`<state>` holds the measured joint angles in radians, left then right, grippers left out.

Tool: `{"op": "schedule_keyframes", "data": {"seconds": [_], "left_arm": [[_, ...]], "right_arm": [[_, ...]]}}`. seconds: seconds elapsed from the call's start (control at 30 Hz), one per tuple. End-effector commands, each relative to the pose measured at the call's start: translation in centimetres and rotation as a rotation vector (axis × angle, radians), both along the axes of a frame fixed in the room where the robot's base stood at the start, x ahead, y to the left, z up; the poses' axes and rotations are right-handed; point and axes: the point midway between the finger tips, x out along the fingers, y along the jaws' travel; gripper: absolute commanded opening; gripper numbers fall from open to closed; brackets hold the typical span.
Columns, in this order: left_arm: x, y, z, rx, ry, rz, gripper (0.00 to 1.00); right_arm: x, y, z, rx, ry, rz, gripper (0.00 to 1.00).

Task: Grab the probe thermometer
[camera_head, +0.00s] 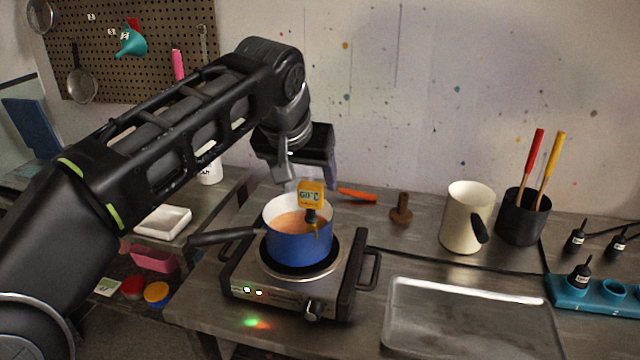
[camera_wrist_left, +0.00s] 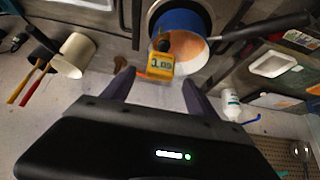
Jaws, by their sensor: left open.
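The probe thermometer (camera_head: 311,194) has a yellow square head with a display that seems to read 60°C. It stands at the blue pot (camera_head: 299,246), its lower part against the rim and partly hidden. The pot holds an orange-brown liquid and sits on a hot plate. My left gripper (camera_head: 306,176) is open and empty, just above and behind the thermometer head. In the left wrist view the yellow head (camera_wrist_left: 160,66) lies just beyond and between the two open fingertips (camera_wrist_left: 158,84). I see no contact. My right gripper is not in view.
The hot plate (camera_head: 250,283) has the pot's dark handle (camera_head: 222,237) pointing left. An orange-handled tool (camera_head: 357,195) and a brown wooden piece (camera_head: 401,210) lie behind it. A cream jug (camera_head: 467,215), a black tool cup (camera_head: 522,217) and a metal tray (camera_head: 470,320) stand right.

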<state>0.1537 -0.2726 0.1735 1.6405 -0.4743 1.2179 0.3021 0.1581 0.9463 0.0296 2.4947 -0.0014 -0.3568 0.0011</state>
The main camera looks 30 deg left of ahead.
Motion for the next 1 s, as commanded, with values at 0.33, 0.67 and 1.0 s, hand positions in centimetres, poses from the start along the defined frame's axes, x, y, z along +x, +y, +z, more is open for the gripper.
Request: {"op": "schedule_keyframes", "data": {"seconds": [0.33, 0.67, 1.0], "left_arm": [[0.1, 0.0, -0.1, 0.0, 0.001, 0.0, 0.67], [1.3, 0.4, -2.3, 0.0, 0.001, 0.0, 0.67], [1.7, 0.6, -2.7, -0.001, 0.002, 0.0, 0.67]], "right_arm": [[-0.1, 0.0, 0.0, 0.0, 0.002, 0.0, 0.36], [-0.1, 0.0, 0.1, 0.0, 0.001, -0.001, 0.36], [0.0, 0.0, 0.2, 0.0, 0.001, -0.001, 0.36]]}}
